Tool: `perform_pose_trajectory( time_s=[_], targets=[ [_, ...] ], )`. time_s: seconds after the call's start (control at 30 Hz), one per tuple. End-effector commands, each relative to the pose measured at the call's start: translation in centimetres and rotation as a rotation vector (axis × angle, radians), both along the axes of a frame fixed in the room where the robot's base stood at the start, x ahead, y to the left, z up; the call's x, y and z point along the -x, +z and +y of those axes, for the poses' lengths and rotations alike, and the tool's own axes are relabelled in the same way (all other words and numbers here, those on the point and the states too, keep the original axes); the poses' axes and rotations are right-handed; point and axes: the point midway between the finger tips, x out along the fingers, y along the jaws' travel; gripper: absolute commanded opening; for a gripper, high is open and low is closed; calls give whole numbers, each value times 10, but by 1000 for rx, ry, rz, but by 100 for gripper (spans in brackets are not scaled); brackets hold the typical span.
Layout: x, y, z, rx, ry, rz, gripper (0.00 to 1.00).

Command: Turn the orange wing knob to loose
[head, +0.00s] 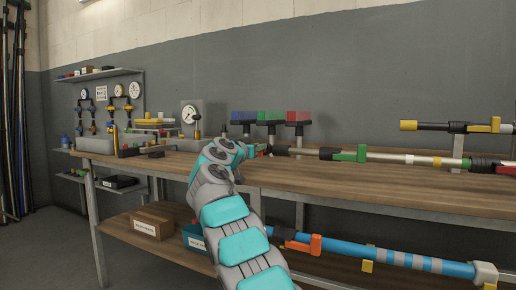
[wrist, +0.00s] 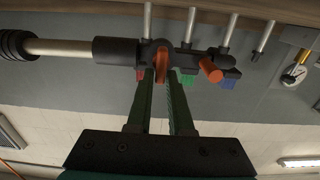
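In the wrist view, the orange wing knob (wrist: 162,63) sits on a dark fitting (wrist: 120,51) at the end of a pale pole. My gripper (wrist: 162,74) has its two dark green fingers apart, with the knob's wing between the tips. Whether the fingers touch the wing is too small to tell. A second orange piece (wrist: 210,69) sticks out of the fitting just right of the fingers. In the head view, my gripper (head: 259,150) is at the left end of the pole (head: 390,158), above the workbench; the knob is not clearly visible there.
The wooden bench (head: 340,181) runs to the right. Red, green and blue blocks (head: 271,116) stand on posts behind my gripper. A blue pole (head: 370,254) with an orange lever (head: 303,244) lies below. A yellow-ended pole (head: 435,126) is at upper right.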

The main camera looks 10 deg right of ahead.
Motion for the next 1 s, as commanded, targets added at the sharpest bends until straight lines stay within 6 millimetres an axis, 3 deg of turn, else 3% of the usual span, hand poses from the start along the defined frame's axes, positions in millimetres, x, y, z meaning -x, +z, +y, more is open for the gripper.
perform_pose_trajectory(
  time_s=[0.67, 1.0],
  targets=[
    [-1, -2, 0, 15, -1, 17, 0],
    [-3, -1, 2, 168, -1, 128, 0]
  ],
)
